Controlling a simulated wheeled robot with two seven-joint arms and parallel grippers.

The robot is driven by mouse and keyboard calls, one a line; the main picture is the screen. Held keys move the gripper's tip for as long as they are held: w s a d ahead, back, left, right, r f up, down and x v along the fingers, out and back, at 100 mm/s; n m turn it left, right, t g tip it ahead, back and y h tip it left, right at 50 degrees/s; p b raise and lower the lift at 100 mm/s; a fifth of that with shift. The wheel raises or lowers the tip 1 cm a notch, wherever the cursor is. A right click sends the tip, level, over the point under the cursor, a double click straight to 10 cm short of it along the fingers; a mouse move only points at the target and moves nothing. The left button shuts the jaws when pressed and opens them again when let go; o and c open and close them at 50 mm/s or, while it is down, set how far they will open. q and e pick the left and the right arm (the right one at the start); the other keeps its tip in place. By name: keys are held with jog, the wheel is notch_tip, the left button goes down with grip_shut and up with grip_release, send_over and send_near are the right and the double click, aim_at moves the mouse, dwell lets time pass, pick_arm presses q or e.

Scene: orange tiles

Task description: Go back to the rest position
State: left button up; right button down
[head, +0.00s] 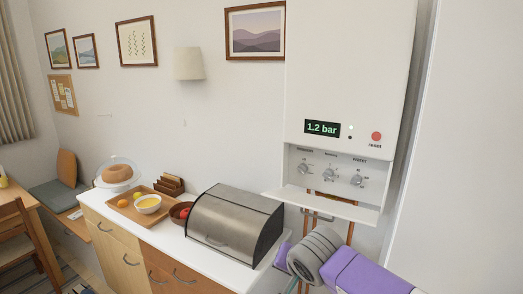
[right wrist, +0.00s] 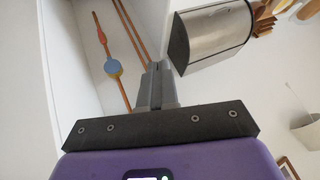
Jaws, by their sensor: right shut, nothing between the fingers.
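My right arm (head: 365,272), purple and grey, comes in at the lower right of the head view, in front of the space below the white boiler (head: 345,70). In the right wrist view my right gripper (right wrist: 158,70) has its two grey fingers together with nothing between them. It is near the wall pipes and the bread box, apart from both as far as I can tell. The boiler's display (head: 322,128) reads 1.2 bar. Its lower panel shows three knobs (head: 329,175) above a flap (head: 320,204) that hangs open. My left gripper is not in view.
A steel bread box (head: 232,222) stands on the white counter (head: 108,212), left of my right arm. A tray (head: 140,217) with a bowl and a domed cake stand (head: 118,174) are further left. Copper pipes (right wrist: 105,50) run along the wall below the boiler.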

jog(key=s+a+f+n+g+y, duration=0.1)
jog(key=s+f+g, duration=0.15)
jog(key=f, duration=1.35)
jog(key=s+f+n+g+y, duration=0.2)
jog(key=f+g, duration=0.1)
jog(key=f, duration=1.3)
jog(key=s+d+f, duration=0.2)
jog(key=s+f, duration=0.6)
jog(key=f, duration=0.1)
jog(key=s+d+f+m+g, duration=0.1)
jog(key=s+d+f, duration=0.1)
jog(key=s+f, duration=0.6)
jog(key=shift+s+f, duration=0.4)
jog(key=shift+s, duration=0.4)
jog(key=c, duration=1.8)
grip_release()
jog(key=shift+g, duration=0.25)
jog(key=shift+c, duration=0.2)
